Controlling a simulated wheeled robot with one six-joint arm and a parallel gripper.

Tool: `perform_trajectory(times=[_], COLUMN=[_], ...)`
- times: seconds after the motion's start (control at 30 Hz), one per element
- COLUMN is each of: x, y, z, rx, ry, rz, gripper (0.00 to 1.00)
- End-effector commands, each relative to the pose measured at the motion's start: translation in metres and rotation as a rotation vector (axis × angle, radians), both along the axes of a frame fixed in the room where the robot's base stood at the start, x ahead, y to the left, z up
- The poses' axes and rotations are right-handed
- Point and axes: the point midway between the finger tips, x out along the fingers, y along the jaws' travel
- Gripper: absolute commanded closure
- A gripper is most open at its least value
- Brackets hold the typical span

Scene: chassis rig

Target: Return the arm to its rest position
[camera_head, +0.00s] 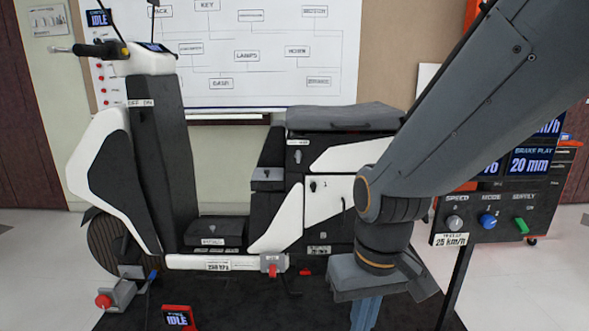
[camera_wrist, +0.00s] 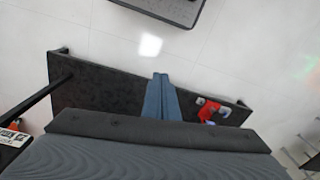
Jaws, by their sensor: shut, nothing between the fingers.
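My arm crosses the right side of the head view, coming down from the upper right with its wrist low in front of the scooter rig. My gripper (camera_head: 366,314) hangs below the wrist at the bottom edge, with blue fingers pointing down. In the wrist view my gripper (camera_wrist: 161,78) shows its blue fingers together, with nothing held. They are over the dark platform (camera_wrist: 100,88). The fingertips are cut off in the head view.
The scooter rig (camera_head: 335,157) stands behind my wrist. A control panel (camera_head: 487,222) with knobs on a post is close at right. A whiteboard (camera_head: 265,78) is behind. Pale floor (camera_head: 40,270) is clear at left.

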Motion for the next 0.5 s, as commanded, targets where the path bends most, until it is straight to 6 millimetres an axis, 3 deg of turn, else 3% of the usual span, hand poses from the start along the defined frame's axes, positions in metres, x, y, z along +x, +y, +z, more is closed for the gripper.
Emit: perform_trajectory(times=[0.03, 0.5], x=[-0.003, -0.019], y=[-0.008, -0.071], z=[0.018, 0.093], rx=[-0.004, -0.035], ry=[0.003, 0.024], rz=[-0.022, -0.177], gripper=[1.00, 1.00])
